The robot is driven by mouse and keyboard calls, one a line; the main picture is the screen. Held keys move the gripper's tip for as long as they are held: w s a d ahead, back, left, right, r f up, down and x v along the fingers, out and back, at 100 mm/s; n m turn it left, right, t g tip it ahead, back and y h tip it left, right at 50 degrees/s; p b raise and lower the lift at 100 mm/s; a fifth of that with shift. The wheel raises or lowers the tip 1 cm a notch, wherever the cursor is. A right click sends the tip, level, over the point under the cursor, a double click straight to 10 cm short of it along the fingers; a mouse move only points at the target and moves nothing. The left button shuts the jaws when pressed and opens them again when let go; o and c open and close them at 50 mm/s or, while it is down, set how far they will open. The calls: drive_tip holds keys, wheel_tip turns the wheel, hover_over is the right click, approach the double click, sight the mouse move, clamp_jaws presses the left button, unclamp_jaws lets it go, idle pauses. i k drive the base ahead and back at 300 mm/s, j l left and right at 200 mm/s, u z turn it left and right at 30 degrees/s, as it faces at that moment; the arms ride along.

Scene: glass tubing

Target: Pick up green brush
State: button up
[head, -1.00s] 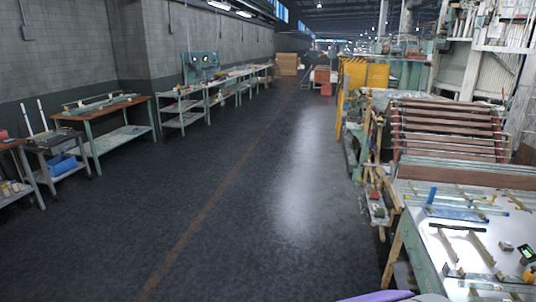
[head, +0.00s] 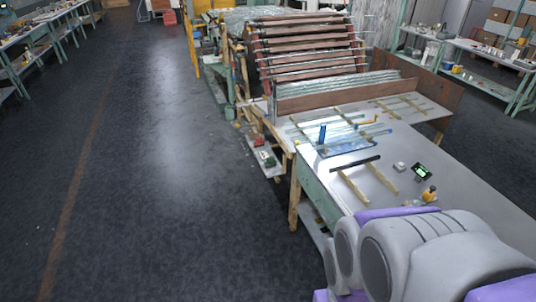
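I cannot make out a green brush for certain. A small black item with a bright green patch (head: 422,171) lies on the white worktable (head: 460,187) at the right, and it is too small to name. A dark green item (head: 268,160) sits on a low board beside the table's left side, also unclear. My arm, grey and purple, fills the lower right and hides part of the table. My gripper is not in view.
The table holds a black bar (head: 355,162), a yellow-orange bottle (head: 430,194), wooden strips (head: 353,188) and a blue upright piece (head: 322,134). A tube rack (head: 310,50) stands behind. The dark floor (head: 150,190) at left is clear.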

sight(270, 162)
drive_tip(key=i+j+z, duration=0.2)
drive_tip(key=z, duration=0.3)
drive_tip(key=i+j+z, duration=0.45)
drive_tip(key=i+j, duration=0.2)
drive_tip(key=j, duration=0.15)
drive_tip(key=i+j+z, duration=0.1)
drive_tip(key=j, duration=0.25)
drive_tip(key=i+j, duration=0.3)
drive_tip(key=i+j+z, duration=0.1)
drive_tip(key=j, duration=0.35)
drive_tip(key=i+j, duration=0.4)
drive_tip(key=j, duration=0.35)
drive_tip(key=i+j+z, duration=0.1)
drive_tip(key=j, duration=0.25)
drive_tip(key=i+j, duration=0.25)
drive_tip(key=j, duration=0.15)
drive_tip(key=z, duration=0.05)
